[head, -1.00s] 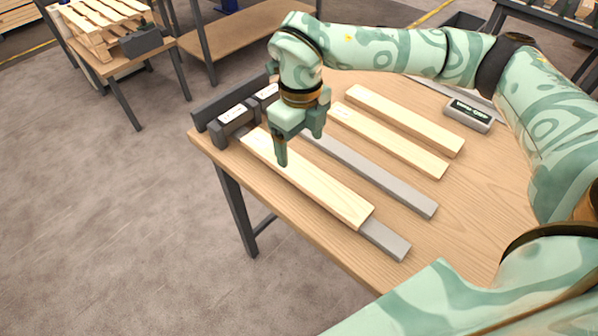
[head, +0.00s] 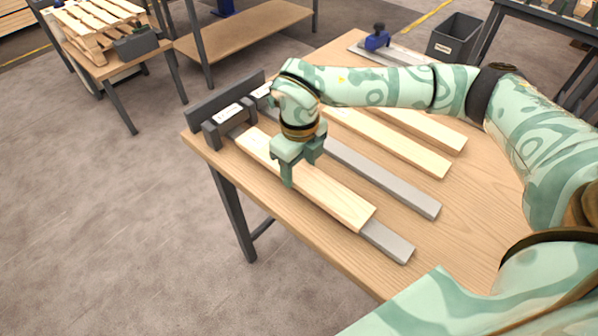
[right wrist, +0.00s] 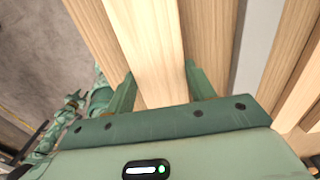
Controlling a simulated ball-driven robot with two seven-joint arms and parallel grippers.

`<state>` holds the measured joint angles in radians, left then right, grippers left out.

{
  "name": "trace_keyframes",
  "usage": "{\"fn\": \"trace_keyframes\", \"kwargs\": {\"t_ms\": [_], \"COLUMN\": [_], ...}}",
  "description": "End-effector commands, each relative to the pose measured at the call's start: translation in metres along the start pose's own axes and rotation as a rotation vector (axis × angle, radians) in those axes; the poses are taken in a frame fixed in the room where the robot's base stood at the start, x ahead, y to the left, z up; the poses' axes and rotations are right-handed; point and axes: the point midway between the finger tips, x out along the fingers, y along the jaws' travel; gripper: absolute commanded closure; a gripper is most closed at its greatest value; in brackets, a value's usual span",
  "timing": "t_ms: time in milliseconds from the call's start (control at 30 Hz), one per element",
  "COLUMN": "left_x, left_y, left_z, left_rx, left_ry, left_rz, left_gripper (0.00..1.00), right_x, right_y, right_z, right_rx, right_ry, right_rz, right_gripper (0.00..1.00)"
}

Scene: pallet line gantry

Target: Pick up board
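A pale wooden board (head: 325,191) lies lengthwise on a grey rail (head: 388,241) near the table's front left edge. My right gripper (head: 303,170) points down over the middle of this board. In the right wrist view the board (right wrist: 158,55) runs between the two fingers of my right gripper (right wrist: 160,82). The fingers stand apart on either side of it, and I see no firm grip. The gripper and wrist hide part of the board in the head view. Small green parts of my left arm (right wrist: 72,108) show at the left of the right wrist view, too small to judge.
A second grey rail (head: 390,184) and two more boards (head: 400,148) (head: 428,129) lie behind on the wooden table (head: 480,195). A dark end stop (head: 225,104) stands at the rails' left ends. A blue clamp (head: 377,40) and a dark bin (head: 455,36) are farther back.

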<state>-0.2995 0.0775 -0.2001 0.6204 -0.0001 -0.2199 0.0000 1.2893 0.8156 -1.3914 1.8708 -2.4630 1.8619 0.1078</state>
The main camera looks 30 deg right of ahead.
Motion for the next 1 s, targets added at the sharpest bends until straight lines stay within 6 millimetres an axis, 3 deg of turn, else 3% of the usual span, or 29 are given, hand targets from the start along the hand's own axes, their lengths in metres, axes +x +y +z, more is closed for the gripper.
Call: {"fn": "trace_keyframes", "kwargs": {"t_ms": [33,67,467,667,900,1000], "left_x": [0.0,0.0,-0.004,-0.016,-0.036,-0.039], "left_y": [0.0,-0.001,-0.002,-0.003,-0.005,-0.006], "left_z": [0.001,0.001,0.001,-0.004,-0.01,-0.011], "left_rx": [0.0,0.001,0.001,0.001,0.001,0.001], "left_ry": [-0.001,-0.002,0.0,0.01,0.025,0.027], "left_rz": [0.0,-0.001,-0.003,-0.006,-0.011,-0.012], "left_gripper": [0.64,0.64,0.64,0.64,0.64,0.64], "right_x": [0.0,0.0,-0.009,-0.042,-0.101,-0.109], "right_y": [0.0,0.0,0.0,0.003,0.041,0.062], "right_z": [0.0,0.0,0.0,-0.003,-0.037,-0.057], "right_rx": [0.0,0.0,0.0,-0.002,-0.006,-0.008], "right_ry": [0.0,0.0,-0.002,-0.005,-0.006,-0.003], "right_rz": [0.0,0.0,-0.001,-0.001,-0.001,0.0], "right_gripper": [0.67,0.74,0.74,0.74,0.74,0.74]}}
